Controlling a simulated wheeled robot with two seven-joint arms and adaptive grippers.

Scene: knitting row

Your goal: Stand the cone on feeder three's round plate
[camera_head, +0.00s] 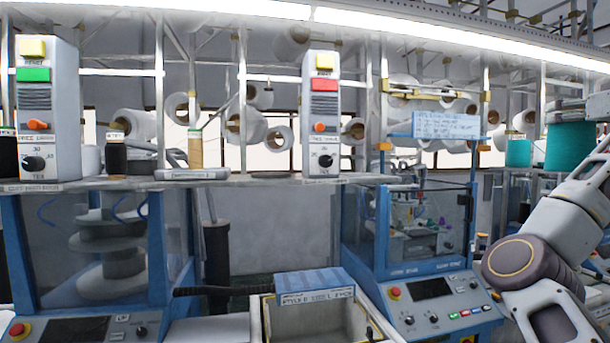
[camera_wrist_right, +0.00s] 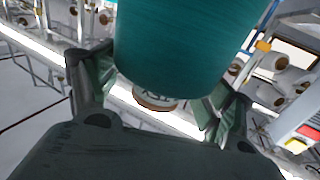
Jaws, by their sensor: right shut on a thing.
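A large teal cone of yarn (camera_wrist_right: 185,45) fills the top middle of the right wrist view, with a pale, printed core end (camera_wrist_right: 155,98) showing below it. My right gripper (camera_wrist_right: 160,92) is shut on this cone, one finger on each side. In the head view a large teal cone (camera_head: 571,150) is at the right edge beside my right arm; it appears to be the held one. My right gripper is mostly cut off by the frame there. A smaller teal cone (camera_head: 518,153) stands further back. I cannot tell which plate is feeder three's. My left gripper is not in view.
A grey shelf (camera_head: 270,182) carries a black cone (camera_head: 116,158), a tan cone (camera_head: 195,150) and two control boxes (camera_head: 321,115) (camera_head: 48,108). Blue-framed machines (camera_head: 428,290) stand below. An open bin (camera_head: 345,318) with a blue label is at the bottom middle. White rolls hang behind.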

